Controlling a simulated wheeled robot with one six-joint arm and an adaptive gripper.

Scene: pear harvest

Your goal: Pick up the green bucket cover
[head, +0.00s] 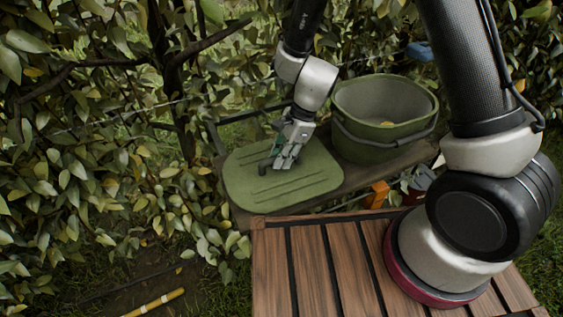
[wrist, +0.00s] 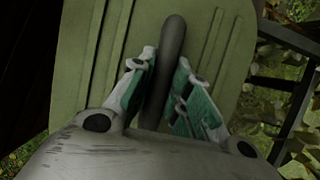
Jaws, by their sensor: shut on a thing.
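The green bucket cover (head: 310,180) is a flat, rounded panel with raised ribs. It lies at the left of a low bench, beside the green bucket (head: 365,150). My gripper (head: 281,163) points down over the middle of the cover. In the wrist view the cover (wrist: 105,50) fills the background, and its dark bar handle (wrist: 171,45) runs between my fingers. My gripper (wrist: 162,88) is shut on this handle. The fingers hide part of the handle. I cannot tell whether the cover is lifted off the bench.
The bench (head: 385,170) carries the open bucket. A slatted wooden surface (head: 315,270) is in front, under my arm's base. An orange object (head: 377,195) and a red-handled item (head: 420,182) sit between them. Leafy branches (head: 60,150) crowd the left. A yellow stick (head: 155,303) lies on the ground.

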